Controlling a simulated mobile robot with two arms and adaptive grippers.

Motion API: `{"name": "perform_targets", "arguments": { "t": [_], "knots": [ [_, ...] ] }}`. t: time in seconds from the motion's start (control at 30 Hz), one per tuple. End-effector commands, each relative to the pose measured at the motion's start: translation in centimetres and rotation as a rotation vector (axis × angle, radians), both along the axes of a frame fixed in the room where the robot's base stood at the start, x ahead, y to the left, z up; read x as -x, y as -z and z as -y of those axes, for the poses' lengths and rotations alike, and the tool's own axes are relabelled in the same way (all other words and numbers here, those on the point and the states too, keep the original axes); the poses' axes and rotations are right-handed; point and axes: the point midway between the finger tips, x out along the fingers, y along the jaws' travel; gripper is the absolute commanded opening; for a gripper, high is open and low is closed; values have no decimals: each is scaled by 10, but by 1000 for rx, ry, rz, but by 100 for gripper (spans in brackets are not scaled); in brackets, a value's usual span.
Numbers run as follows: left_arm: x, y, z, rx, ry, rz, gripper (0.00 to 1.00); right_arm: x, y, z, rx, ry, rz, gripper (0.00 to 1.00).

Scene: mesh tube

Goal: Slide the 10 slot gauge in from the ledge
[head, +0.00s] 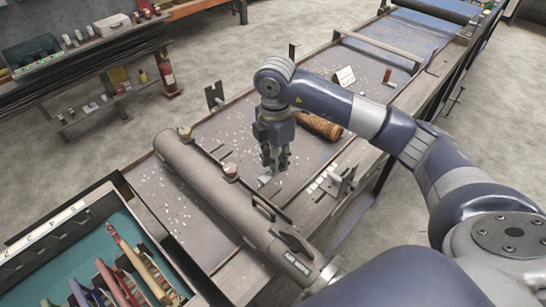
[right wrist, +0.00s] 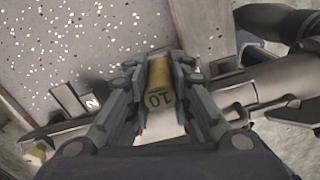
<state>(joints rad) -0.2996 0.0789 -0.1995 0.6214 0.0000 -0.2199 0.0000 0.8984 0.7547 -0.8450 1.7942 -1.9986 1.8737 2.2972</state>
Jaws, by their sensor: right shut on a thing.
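My right gripper (head: 275,160) points down over the speckled table, between the long grey tube and the table's right edge. In the right wrist view its fingers (right wrist: 160,85) are closed on a yellow-brown piece marked 10 (right wrist: 160,97), which I take as the 10 slot gauge. The gauge's lower part is hard to make out, and I cannot tell whether it touches anything. In the head view a small pale piece (head: 266,179) shows just below the fingertips. The ledge (head: 326,184) at the table's right side carries pale plates and an upright bracket. My left gripper is out of view.
The long grey tube (head: 210,185) lies across the table's near end. A brown mesh tube (head: 320,125) lies behind my right gripper. A teal-lined tray (head: 85,250) with coloured-handled tools stands at the lower left. A small white card (head: 345,75) stands farther back.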

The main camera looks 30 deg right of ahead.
Motion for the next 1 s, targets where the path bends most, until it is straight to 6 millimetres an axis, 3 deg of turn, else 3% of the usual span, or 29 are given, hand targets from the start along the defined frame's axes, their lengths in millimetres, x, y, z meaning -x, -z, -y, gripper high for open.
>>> {"name": "perform_targets", "arguments": {
  "t": [0.5, 1.0],
  "knots": [
    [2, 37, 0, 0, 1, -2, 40, 0, 52, 0, -1, -3, 0, 0],
    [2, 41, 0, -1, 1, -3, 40, 2, 58, -5, -1, -3, 0, 0]
  ]
}}
